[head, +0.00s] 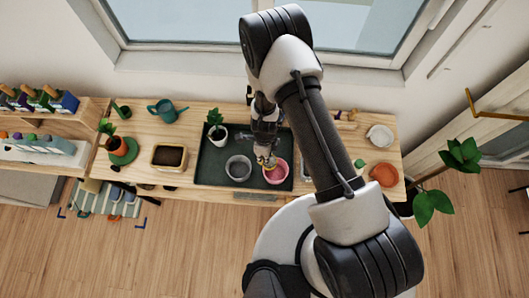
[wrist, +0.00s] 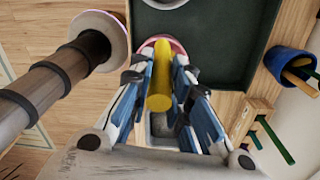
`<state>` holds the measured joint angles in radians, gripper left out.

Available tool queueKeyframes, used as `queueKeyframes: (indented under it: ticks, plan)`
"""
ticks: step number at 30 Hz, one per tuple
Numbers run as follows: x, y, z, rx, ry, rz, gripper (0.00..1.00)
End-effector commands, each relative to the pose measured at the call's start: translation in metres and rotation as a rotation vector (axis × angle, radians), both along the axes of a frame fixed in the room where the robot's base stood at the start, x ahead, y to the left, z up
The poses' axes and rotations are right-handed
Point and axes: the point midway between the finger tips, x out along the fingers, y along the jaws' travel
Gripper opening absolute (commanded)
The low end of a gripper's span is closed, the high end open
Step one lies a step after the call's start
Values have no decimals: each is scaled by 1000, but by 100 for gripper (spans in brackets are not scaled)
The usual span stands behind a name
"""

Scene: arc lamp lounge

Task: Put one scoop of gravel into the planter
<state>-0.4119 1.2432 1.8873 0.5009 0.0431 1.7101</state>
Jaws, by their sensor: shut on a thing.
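My gripper (head: 266,150) reaches down over the dark tray, beside and partly above a pink pot (head: 276,176). In the wrist view my gripper (wrist: 160,92) is shut on a yellow handle (wrist: 160,88), which I take to be the scoop's. The handle's far end points towards the pink pot, whose rim (wrist: 147,42) shows behind it. The scoop's bowl and any gravel in it are hidden. A grey round bowl (head: 238,168) stands left of the pink pot. A tan rectangular planter (head: 169,157) with dark soil stands left of the tray. I cannot tell which pot is the task's planter.
The dark tray (head: 210,172) also holds a white-potted plant (head: 217,134). A teal watering can (head: 165,110) and a plant on a green saucer (head: 122,158) stand left. A terracotta dish (head: 384,174) and a pale dish (head: 380,136) lie right. A blue pot (wrist: 283,62) holds tools.

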Motion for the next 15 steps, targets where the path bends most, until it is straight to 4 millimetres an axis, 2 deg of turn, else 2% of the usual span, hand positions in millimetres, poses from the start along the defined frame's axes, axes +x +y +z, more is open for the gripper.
queueKeyframes:
  ticks: [15]
  plan:
    - [0,0,-22,-1,0,1,0]
